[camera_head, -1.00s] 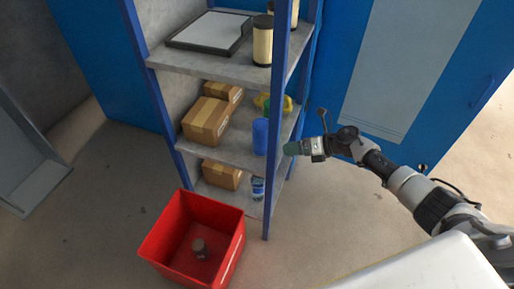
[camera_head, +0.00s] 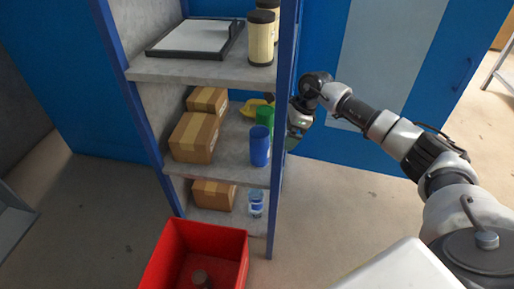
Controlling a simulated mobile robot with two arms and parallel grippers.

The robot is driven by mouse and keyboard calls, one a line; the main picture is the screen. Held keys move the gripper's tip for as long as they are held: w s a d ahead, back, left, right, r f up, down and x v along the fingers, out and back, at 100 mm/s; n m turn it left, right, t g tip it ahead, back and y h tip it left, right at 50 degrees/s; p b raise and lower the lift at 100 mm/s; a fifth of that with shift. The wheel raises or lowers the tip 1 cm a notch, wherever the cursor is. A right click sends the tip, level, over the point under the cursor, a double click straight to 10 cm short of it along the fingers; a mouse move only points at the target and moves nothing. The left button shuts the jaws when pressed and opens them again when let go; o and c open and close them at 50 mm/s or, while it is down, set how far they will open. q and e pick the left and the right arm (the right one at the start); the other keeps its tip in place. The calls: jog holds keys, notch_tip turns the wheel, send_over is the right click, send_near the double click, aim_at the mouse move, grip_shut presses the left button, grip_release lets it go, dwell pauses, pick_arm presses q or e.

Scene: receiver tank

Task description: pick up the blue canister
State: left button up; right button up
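The blue canister (camera_head: 259,146) stands upright on the middle shelf (camera_head: 232,160), near its front right corner. A green object (camera_head: 265,116) and a yellow object (camera_head: 250,107) are behind it. My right gripper (camera_head: 292,140) is just right of the blue front post, beside the shelf and apart from the canister. The post partly covers the gripper, and its fingers are too small and hidden to tell open or shut. My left gripper is out of view.
Blue shelf posts (camera_head: 282,135) stand between my gripper and the canister. Cardboard boxes (camera_head: 194,138) are left of it. Cream cylinders (camera_head: 261,40) stand on the top shelf, and a blue-labelled bottle (camera_head: 256,204) on the bottom. A red bin (camera_head: 237,262) sits on the floor.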

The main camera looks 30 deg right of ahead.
aim_at(262, 131)
jog(key=w+a, duration=0.1)
jog(key=a, duration=0.1)
jog(key=w+a, duration=0.1)
jog(key=a, duration=0.1)
jog(key=w+a+f, duration=0.1)
jog(key=a, duration=0.1)
jog(key=shift+w+a+f+b, duration=0.1)
jog(key=shift+w+a+b, duration=0.05)
jog(key=shift+a+b, duration=0.25)
jog(key=c, duration=1.6)
